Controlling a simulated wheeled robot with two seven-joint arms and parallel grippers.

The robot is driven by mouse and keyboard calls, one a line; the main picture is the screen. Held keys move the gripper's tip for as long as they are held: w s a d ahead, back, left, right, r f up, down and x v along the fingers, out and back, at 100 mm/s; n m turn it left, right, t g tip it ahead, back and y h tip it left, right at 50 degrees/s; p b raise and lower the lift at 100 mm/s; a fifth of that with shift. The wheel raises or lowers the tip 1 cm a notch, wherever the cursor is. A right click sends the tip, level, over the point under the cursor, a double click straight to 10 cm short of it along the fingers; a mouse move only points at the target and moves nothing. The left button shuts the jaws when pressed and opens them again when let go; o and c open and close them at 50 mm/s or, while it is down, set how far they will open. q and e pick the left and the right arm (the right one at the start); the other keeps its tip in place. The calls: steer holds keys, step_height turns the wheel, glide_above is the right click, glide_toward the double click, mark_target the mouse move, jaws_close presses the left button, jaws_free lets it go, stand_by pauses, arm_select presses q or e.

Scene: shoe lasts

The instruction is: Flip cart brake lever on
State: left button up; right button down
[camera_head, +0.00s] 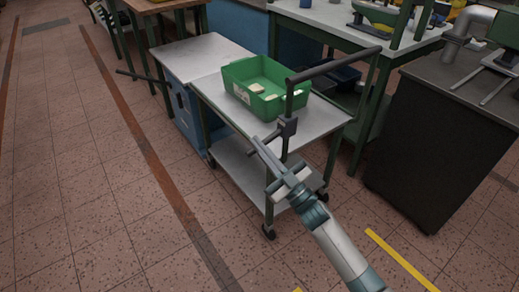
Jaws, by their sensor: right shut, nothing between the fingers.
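The cart (222,116) has a pale top, green legs, a lower shelf (250,172) and dark casters, one at its near corner (268,232). A dark handle bar (333,65) rises on a post at its near end. A small dark block (287,127) sits on that post, with a short dark piece pointing left. It looks like the brake lever, but its exact position is hard to tell. My right gripper (257,141) is shut and empty. Its fingertips show just left of the block; contact cannot be told. My left gripper is out of view.
A green bin (262,88) with pale items stands on the cart. A blue cabinet (181,108) with a pale top stands behind it. A dark cabinet (440,135) and a workbench (335,16) lie to the right. The tiled floor at left is clear.

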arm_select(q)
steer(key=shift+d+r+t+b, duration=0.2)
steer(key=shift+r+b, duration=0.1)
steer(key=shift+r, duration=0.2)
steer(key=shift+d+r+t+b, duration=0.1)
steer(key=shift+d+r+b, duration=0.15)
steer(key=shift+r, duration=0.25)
arm_select(e)
steer(key=v, duration=1)
steer(key=shift+s+a, duration=0.1)
steer(key=shift+a, duration=0.05)
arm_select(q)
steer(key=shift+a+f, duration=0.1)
arm_select(e)
steer(key=shift+f, duration=0.15)
